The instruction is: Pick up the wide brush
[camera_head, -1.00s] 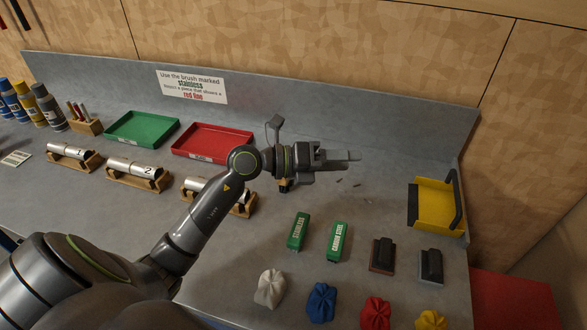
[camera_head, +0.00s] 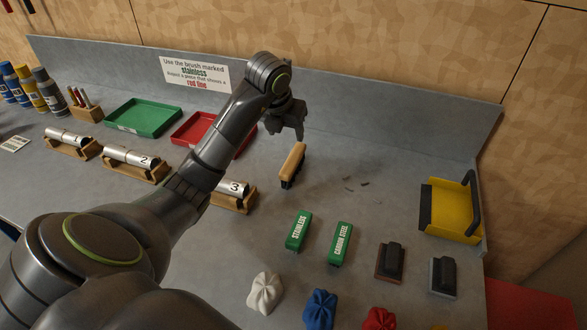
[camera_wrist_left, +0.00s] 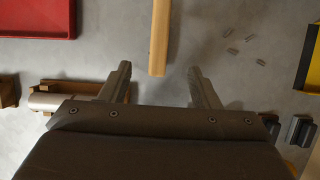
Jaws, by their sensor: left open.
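The wide brush (camera_head: 293,163) has a pale wooden top and dark bristles below. It rests on the grey bench right of the cylinder marked 3. In the left wrist view its wooden top (camera_wrist_left: 159,35) points toward the camera, its near end between the fingertips in the picture. My left gripper (camera_head: 287,130) is open and empty, pointing down, just beyond the brush in the head view. A gap shows between them there; the exact height is hard to tell. My right gripper is not in view.
Green brushes marked stainless (camera_head: 299,231) and carbon steel (camera_head: 340,243) lie nearer. A yellow dustpan (camera_head: 452,210) is at the right. The red tray (camera_head: 190,128) is partly behind my arm. Cylinder 3 (camera_head: 236,188) sits on a wooden stand. Small dark scraps (camera_head: 357,184) lie right of the brush.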

